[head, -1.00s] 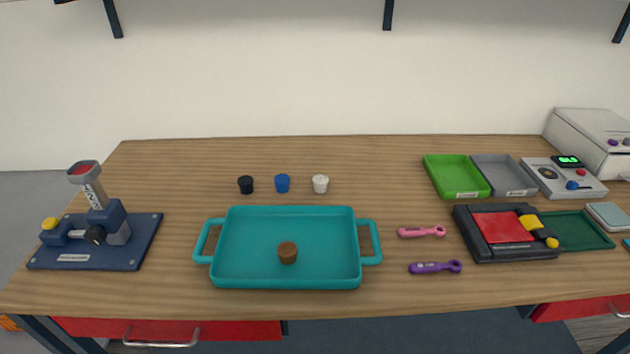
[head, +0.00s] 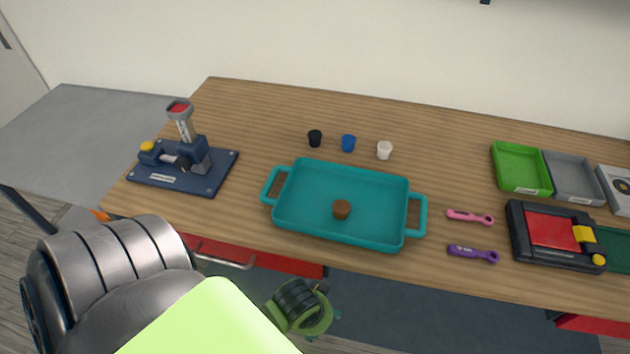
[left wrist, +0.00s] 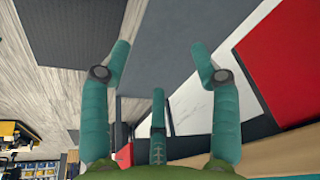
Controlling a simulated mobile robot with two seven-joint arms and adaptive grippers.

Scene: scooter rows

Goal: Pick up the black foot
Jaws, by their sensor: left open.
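The black foot (head: 315,138) is a small dark cup-shaped piece standing on the table behind the teal tray (head: 283,192). It is the leftmost of three similar pieces, with a blue one (head: 348,143) and a white one (head: 384,150) to its right. A brown foot (head: 341,209) stands inside the tray. My left gripper (left wrist: 160,60) is open and empty in the left wrist view, its teal fingers spread over the floor and red drawer fronts. In the head view my left arm is low, in front of the table, well away from the black foot. My right gripper is not in view.
A blue press stand (head: 190,180) is at the table's left. A pink wrench (head: 470,217) and a purple one (head: 473,254) lie right of the tray. Green (head: 522,170) and grey trays and a black-and-red case (head: 550,232) stand further right. The table around the feet is clear.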

